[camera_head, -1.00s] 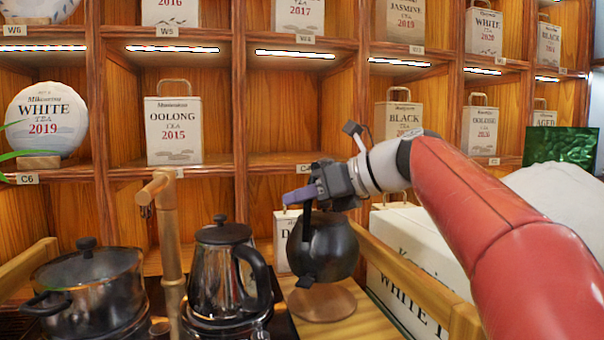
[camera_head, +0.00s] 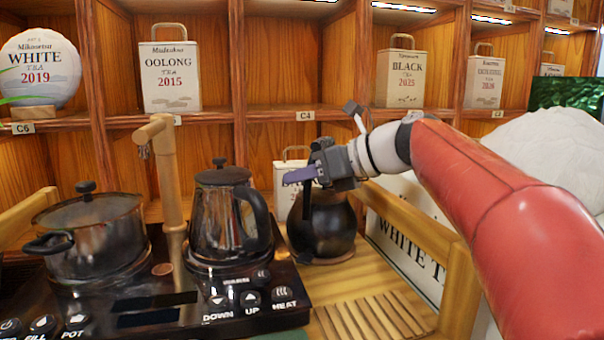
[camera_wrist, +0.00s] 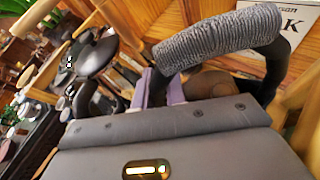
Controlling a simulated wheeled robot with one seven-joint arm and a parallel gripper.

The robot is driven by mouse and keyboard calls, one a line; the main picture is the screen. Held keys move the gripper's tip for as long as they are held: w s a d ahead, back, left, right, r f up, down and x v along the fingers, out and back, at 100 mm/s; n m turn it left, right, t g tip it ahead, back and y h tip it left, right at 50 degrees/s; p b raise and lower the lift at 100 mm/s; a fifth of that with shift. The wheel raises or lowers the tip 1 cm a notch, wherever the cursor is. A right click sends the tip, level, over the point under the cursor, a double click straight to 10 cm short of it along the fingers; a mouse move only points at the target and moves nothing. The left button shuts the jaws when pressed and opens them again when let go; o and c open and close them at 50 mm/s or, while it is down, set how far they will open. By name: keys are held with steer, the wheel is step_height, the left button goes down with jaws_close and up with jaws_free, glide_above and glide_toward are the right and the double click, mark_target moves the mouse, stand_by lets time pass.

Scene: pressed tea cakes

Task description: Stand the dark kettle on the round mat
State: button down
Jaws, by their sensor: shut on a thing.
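The dark kettle (camera_head: 326,224) is round and black, with an arched handle. The kettle is upright over the round mat (camera_head: 340,259), a brown disc of which only a thin rim shows under the base. The base looks to be on the mat or barely above it; I cannot tell contact for sure. In the wrist view the cord-wrapped grey handle (camera_wrist: 220,35) crosses in front of my purple fingers (camera_wrist: 160,92).
A glass kettle (camera_head: 225,225) stands close on the left on the black stove panel (camera_head: 200,310), with a pot (camera_head: 90,235) and a bamboo spout (camera_head: 172,190) beyond. A wooden rail (camera_head: 410,240) and a white tea box (camera_head: 405,255) are on the right. Shelves with tea tins stand behind.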

steer(key=c, duration=1.4)
jaws_free()
steer(key=shift+f, duration=0.1)
steer(key=shift+c, duration=0.2)
steer(key=shift+s+d+r, duration=0.15)
steer(key=shift+d+r, duration=0.15)
steer(key=p+v, duration=0.1)
steer(key=v, duration=1)
steer(key=shift+s+d+r, duration=0.1)
steer(key=shift+s, duration=0.05)
